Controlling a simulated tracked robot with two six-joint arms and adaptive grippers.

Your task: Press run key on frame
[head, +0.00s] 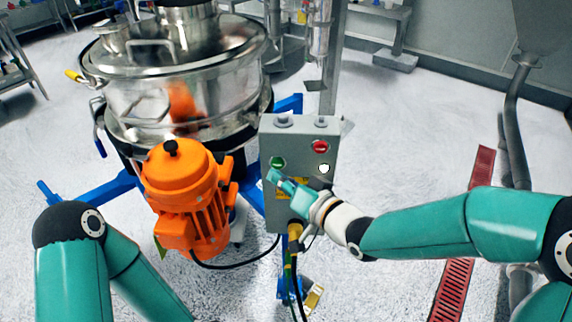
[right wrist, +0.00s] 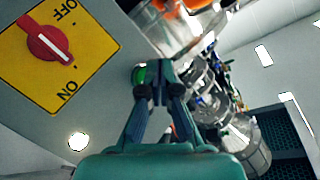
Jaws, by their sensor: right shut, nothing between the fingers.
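The grey control box (head: 303,138) is fixed to the sifter's frame. A green round button (head: 277,162) sits on the left of its face, and a red button (head: 320,146) on the right. My right gripper (head: 272,175) is shut and empty, with its fingertips just below the green button. In the right wrist view, the fingertips (right wrist: 156,72) overlap the right edge of the green button (right wrist: 139,75). I cannot tell whether they touch it. Of my left arm only links show at lower left; its gripper is out of view.
An orange motor (head: 190,195) stands left of the box, before the steel sifter (head: 180,85). A yellow plate with a red ON/OFF knob (right wrist: 48,43) is on the box. A white round lamp (head: 323,168) sits below the red button. A cable hangs under the box.

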